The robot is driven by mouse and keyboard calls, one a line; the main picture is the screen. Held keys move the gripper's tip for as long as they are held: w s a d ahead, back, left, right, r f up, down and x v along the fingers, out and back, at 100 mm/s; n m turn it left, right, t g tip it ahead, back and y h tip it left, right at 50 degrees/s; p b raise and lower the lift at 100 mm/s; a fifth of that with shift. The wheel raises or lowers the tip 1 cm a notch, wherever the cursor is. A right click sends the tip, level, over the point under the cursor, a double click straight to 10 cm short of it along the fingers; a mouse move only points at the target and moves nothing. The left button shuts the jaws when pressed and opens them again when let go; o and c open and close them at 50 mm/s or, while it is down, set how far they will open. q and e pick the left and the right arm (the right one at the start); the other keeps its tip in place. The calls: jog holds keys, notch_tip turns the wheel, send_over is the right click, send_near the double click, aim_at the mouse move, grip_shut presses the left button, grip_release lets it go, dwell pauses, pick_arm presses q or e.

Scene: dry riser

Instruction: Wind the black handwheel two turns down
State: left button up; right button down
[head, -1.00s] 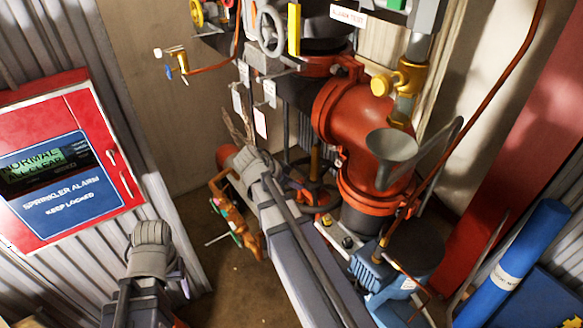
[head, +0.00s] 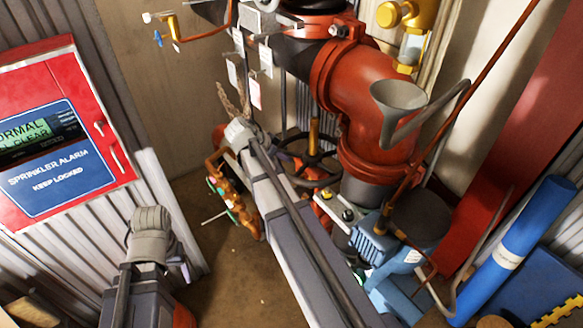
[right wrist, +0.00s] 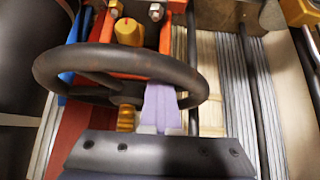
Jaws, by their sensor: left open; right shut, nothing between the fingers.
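The black handwheel (head: 318,172) sits low beside the red pipework in the head view, partly covered by my right arm. In the right wrist view the handwheel (right wrist: 120,62) fills the upper left, its rim, a spoke and its hub showing. My right gripper (right wrist: 160,88) shows there as a pale lavender shape, shut and empty. Its fingers cross the near rim in the picture, with the tips over the opening inside the ring. I cannot tell whether they touch the rim or a spoke.
The red sprinkler alarm cabinet (head: 62,135) hangs at the left. A large red pipe (head: 365,95) with a grey funnel (head: 398,97) stands right of the handwheel. A blue compressor (head: 385,250) is below it. Bare floor (head: 245,285) shows between my arms.

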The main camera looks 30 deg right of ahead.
jog(key=shift+w+d+r+p, duration=0.15)
jog(key=shift+w+d, duration=0.65)
jog(key=shift+w, duration=0.25)
jog(key=shift+w+d+r+p, duration=0.15)
jog(key=shift+w+d, duration=0.65)
jog(key=shift+w, duration=0.2)
jog(key=r+p, duration=0.4)
jog(key=r, duration=0.1)
jog(key=shift+s+a+p, duration=0.15)
jog(key=shift+s+p, duration=0.05)
jog(key=shift+p, duration=0.2)
